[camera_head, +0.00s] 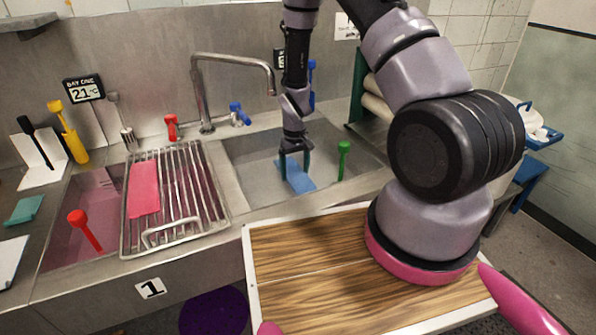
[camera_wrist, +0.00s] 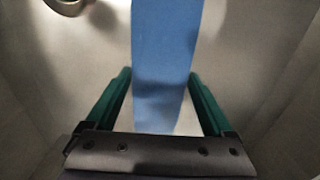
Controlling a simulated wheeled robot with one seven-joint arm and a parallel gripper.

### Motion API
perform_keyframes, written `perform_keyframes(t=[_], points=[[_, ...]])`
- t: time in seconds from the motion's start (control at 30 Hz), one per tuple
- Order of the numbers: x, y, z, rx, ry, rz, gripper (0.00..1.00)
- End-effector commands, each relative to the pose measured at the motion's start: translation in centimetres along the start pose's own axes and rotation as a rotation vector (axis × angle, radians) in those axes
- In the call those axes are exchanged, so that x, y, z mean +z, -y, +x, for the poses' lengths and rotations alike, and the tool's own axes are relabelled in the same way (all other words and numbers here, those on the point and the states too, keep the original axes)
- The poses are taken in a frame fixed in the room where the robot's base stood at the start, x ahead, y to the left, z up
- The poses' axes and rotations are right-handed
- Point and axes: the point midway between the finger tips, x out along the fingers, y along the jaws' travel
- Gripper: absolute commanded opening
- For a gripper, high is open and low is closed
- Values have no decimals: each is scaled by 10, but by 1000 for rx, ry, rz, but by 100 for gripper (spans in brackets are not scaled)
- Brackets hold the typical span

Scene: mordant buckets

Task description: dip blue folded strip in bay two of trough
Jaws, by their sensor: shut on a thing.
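The blue folded strip (camera_head: 298,178) is in the right-hand bay (camera_head: 243,158) of the metal trough. My gripper (camera_head: 294,166) reaches down into that bay and is shut on the strip. In the wrist view the strip (camera_wrist: 165,60) runs between the two green fingers of my gripper (camera_wrist: 160,80). The strip's lower end lies low in the bay; whether it touches the floor or liquid I cannot tell. The left bay (camera_head: 75,215) holds reddish liquid and sits above a plate marked 1.
A wire rack (camera_head: 185,190) with a pink strip (camera_head: 143,189) covers part of the left bay. A green-headed stick (camera_head: 343,155) stands in the right bay, right of my gripper. A tap (camera_head: 205,90) rises behind. A wooden board (camera_head: 300,275) lies in front.

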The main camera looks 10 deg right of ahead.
Motion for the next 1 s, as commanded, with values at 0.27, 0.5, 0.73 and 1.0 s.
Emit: perform_keyframes(t=[0.27, 0.5, 0.73, 1.0], points=[[2, -2, 0, 0, 0, 1, 33], [9, -10, 0, 0, -1, 1, 33], [9, -9, 0, 0, -1, -1, 33], [0, 0, 0, 0, 0, 0, 33]])
